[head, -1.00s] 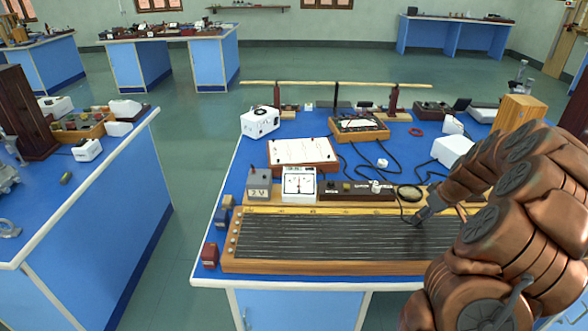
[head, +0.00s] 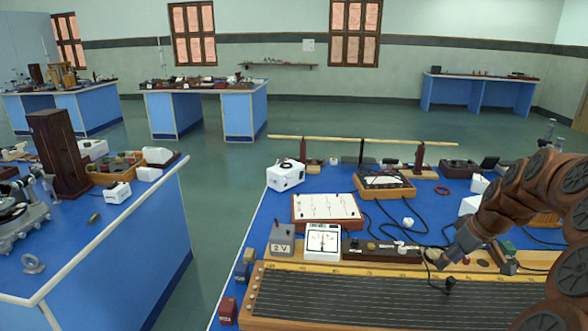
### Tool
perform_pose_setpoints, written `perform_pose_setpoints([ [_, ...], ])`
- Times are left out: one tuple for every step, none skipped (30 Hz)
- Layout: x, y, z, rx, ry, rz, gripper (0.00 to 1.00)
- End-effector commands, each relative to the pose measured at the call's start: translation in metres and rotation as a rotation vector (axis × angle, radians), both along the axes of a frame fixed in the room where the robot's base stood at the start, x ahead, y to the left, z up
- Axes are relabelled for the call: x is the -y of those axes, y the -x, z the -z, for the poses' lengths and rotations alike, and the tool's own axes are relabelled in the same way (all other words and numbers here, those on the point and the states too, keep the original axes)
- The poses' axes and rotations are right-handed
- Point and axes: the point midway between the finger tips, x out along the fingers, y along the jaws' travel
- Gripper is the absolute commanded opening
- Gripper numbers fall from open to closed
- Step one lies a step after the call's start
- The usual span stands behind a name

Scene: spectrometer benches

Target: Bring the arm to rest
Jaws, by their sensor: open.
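My arm (head: 520,200) reaches in from the right edge in the head view, bronze and jointed. My gripper (head: 474,264) is open over the back edge of the potentiometer board, its fingers spread apart and pointing down at the bench. The long wooden board (head: 400,296) has several parallel wires and lies along the front of the blue bench. A small dark piece (head: 450,283) with a thin cord stands on the wires just below the gripper, apart from it as far as I can see.
A grey 2 V cell (head: 282,240), a white meter (head: 323,242) and a dark resistance box (head: 382,251) stand behind the board. A white-topped box (head: 326,208), cords and a horizontal rod (head: 362,139) are farther back. A second blue bench (head: 120,250) is at left, with floor between.

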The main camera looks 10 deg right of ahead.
Motion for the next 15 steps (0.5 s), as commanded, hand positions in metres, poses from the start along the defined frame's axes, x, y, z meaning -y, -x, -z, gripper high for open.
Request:
perform_pose_setpoints([
  [-0.031,-0.002,-0.006,-0.017,-0.010,-0.024,0.48],
  [-0.049,-0.001,-0.009,-0.032,-0.017,-0.034,0.48],
  [-0.070,0.001,-0.013,-0.048,-0.024,-0.042,0.48],
  [-0.086,0.003,-0.015,-0.063,-0.029,-0.047,0.48],
  [-0.101,0.006,-0.016,-0.079,-0.034,-0.052,0.48],
  [-0.121,0.012,-0.018,-0.100,-0.038,-0.058,0.48],
  [-0.136,0.016,-0.020,-0.114,-0.041,-0.060,0.48],
  [-0.149,0.021,-0.021,-0.130,-0.043,-0.061,0.48],
  [-0.167,0.028,-0.022,-0.151,-0.044,-0.064,0.48],
  [-0.179,0.035,-0.022,-0.167,-0.042,-0.063,0.48],
  [-0.192,0.042,-0.022,-0.184,-0.042,-0.063,0.48],
  [-0.206,0.051,-0.023,-0.204,-0.040,-0.061,0.48],
  [-0.217,0.058,-0.023,-0.220,-0.037,-0.057,0.48],
  [-0.227,0.067,-0.022,-0.235,-0.033,-0.055,0.48],
  [-0.240,0.078,-0.021,-0.258,-0.029,-0.048,0.48],
])
